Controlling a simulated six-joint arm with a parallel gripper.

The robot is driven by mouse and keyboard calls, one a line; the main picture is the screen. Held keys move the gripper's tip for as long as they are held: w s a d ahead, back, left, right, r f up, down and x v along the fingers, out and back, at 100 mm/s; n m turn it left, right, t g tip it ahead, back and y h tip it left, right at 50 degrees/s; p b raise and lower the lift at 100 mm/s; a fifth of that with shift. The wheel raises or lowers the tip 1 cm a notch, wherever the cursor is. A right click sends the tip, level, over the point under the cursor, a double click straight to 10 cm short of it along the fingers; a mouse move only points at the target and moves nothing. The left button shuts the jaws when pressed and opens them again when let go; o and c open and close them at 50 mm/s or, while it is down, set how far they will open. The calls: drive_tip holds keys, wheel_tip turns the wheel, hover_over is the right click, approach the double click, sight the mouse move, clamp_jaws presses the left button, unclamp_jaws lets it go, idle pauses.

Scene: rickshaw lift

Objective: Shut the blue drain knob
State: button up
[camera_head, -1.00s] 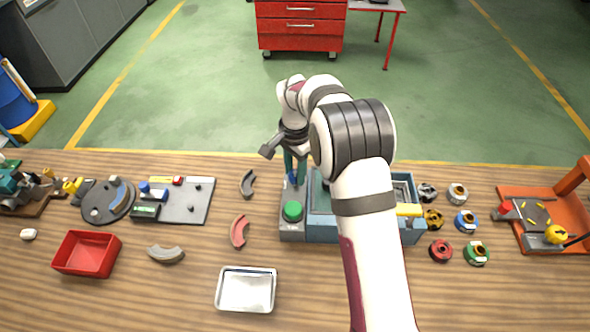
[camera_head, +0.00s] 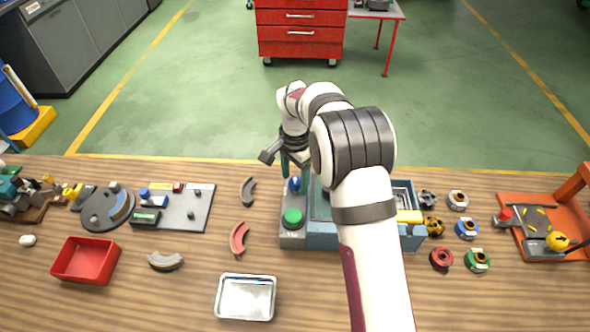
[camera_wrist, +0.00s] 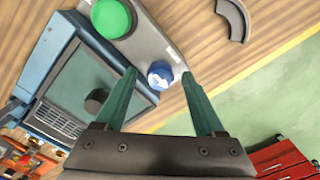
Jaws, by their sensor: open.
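The blue drain knob (camera_head: 294,184) sits on the grey panel at the left end of a blue basin, behind a green knob (camera_head: 292,217). In the wrist view the blue knob (camera_wrist: 160,75) shows a white arrow mark, with the larger green knob (camera_wrist: 112,17) beyond it. My gripper (camera_head: 285,166) is at the back edge of the panel, close to the blue knob. In the wrist view my gripper (camera_wrist: 166,85) is open, with its two green fingers on either side of the blue knob. Whether they touch it cannot be told.
The blue basin (camera_head: 322,236) is partly hidden by my arm. Curved grey and red pieces (camera_head: 239,238) lie left of the panel. A metal tray (camera_head: 246,297) and a red bin (camera_head: 86,260) stand in front. Several coloured round parts (camera_head: 467,228) lie to the right.

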sight(295, 181)
wheel_tip(295, 181, up, 16)
drive_tip(key=shift+f, duration=0.2)
drive_tip(key=shift+s, duration=0.1)
